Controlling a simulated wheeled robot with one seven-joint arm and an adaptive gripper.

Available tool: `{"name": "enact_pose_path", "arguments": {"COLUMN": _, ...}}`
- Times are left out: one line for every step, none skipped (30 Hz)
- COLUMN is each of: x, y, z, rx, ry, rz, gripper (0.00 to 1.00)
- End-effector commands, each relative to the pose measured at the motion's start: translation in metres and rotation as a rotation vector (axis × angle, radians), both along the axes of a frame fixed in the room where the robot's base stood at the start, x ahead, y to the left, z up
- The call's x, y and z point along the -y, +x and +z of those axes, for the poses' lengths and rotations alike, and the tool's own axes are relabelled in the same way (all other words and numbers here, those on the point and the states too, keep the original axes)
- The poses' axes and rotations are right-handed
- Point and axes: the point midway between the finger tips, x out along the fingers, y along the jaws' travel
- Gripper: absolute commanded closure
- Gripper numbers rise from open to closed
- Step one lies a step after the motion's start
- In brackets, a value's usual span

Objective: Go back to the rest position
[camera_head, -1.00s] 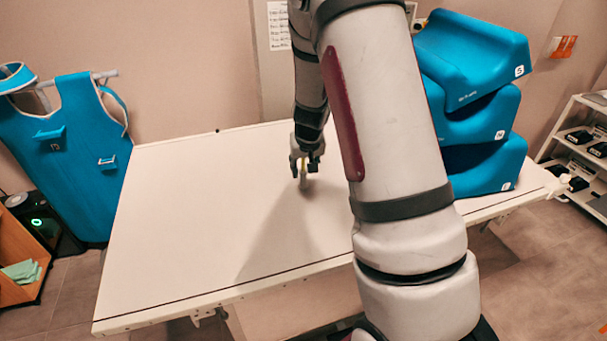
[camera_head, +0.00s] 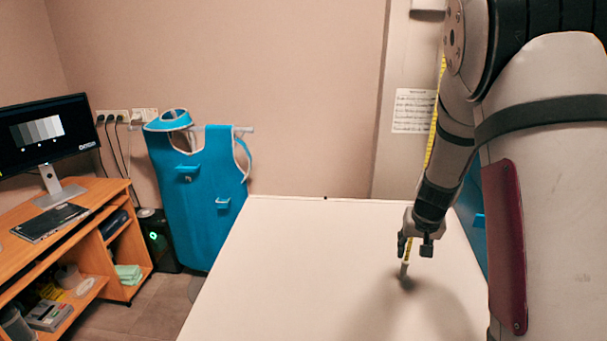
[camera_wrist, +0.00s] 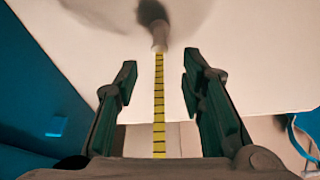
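My gripper (camera_head: 413,247) is over the white table (camera_head: 270,235), with its fingers pointing down. In the wrist view my gripper (camera_wrist: 160,88) is open, its two dark fingers standing apart. A yellow tape with black marks (camera_wrist: 159,100) runs between the fingers with a gap on both sides. Its pale grey end piece (camera_wrist: 159,34) lies beyond the fingertips. In the head view the yellow tape (camera_head: 432,145) shows beside my arm, and the end piece (camera_head: 404,268) is just below the fingers. I cannot tell whether the end piece touches the table.
A blue apron (camera_head: 205,210) hangs on the wall behind the table's left side. A wooden desk (camera_head: 95,215) with a monitor (camera_head: 40,133) stands at the left. A paper sheet (camera_head: 413,110) is on the wall. My arm hides much of the right side. The table's left part is bare.

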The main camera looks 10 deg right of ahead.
Motion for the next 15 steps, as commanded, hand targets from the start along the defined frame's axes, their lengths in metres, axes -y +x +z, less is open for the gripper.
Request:
{"name": "enact_pose_path", "arguments": {"x": -0.002, "y": 0.000, "z": 0.002, "rx": 0.002, "ry": 0.003, "rz": 0.002, "gripper": 0.64}}
{"name": "enact_pose_path", "arguments": {"x": -0.005, "y": -0.001, "z": 0.007, "rx": 0.007, "ry": 0.008, "rz": 0.007, "gripper": 0.64}}
{"name": "enact_pose_path", "arguments": {"x": -0.012, "y": -0.002, "z": 0.014, "rx": 0.013, "ry": 0.019, "rz": 0.017, "gripper": 0.64}}
{"name": "enact_pose_path", "arguments": {"x": -0.018, "y": -0.003, "z": 0.021, "rx": 0.017, "ry": 0.028, "rz": 0.025, "gripper": 0.64}}
{"name": "enact_pose_path", "arguments": {"x": -0.024, "y": -0.005, "z": 0.029, "rx": 0.025, "ry": 0.037, "rz": 0.035, "gripper": 0.64}}
{"name": "enact_pose_path", "arguments": {"x": -0.035, "y": -0.009, "z": 0.041, "rx": 0.032, "ry": 0.053, "rz": 0.050, "gripper": 0.64}}
{"name": "enact_pose_path", "arguments": {"x": -0.044, "y": -0.013, "z": 0.051, "rx": 0.039, "ry": 0.064, "rz": 0.066, "gripper": 0.64}}
{"name": "enact_pose_path", "arguments": {"x": -0.053, "y": -0.017, "z": 0.061, "rx": 0.044, "ry": 0.076, "rz": 0.081, "gripper": 0.64}}
{"name": "enact_pose_path", "arguments": {"x": -0.066, "y": -0.024, "z": 0.074, "rx": 0.052, "ry": 0.092, "rz": 0.101, "gripper": 0.64}}
{"name": "enact_pose_path", "arguments": {"x": -0.075, "y": -0.029, "z": 0.084, "rx": 0.057, "ry": 0.101, "rz": 0.118, "gripper": 0.64}}
{"name": "enact_pose_path", "arguments": {"x": -0.084, "y": -0.036, "z": 0.093, "rx": 0.061, "ry": 0.111, "rz": 0.134, "gripper": 0.64}}
{"name": "enact_pose_path", "arguments": {"x": -0.095, "y": -0.044, "z": 0.105, "rx": 0.065, "ry": 0.121, "rz": 0.156, "gripper": 0.64}}
{"name": "enact_pose_path", "arguments": {"x": -0.103, "y": -0.051, "z": 0.114, "rx": 0.068, "ry": 0.127, "rz": 0.172, "gripper": 0.64}}
{"name": "enact_pose_path", "arguments": {"x": -0.111, "y": -0.059, "z": 0.122, "rx": 0.071, "ry": 0.133, "rz": 0.188, "gripper": 0.64}}
{"name": "enact_pose_path", "arguments": {"x": -0.121, "y": -0.069, "z": 0.133, "rx": 0.073, "ry": 0.139, "rz": 0.210, "gripper": 0.64}}
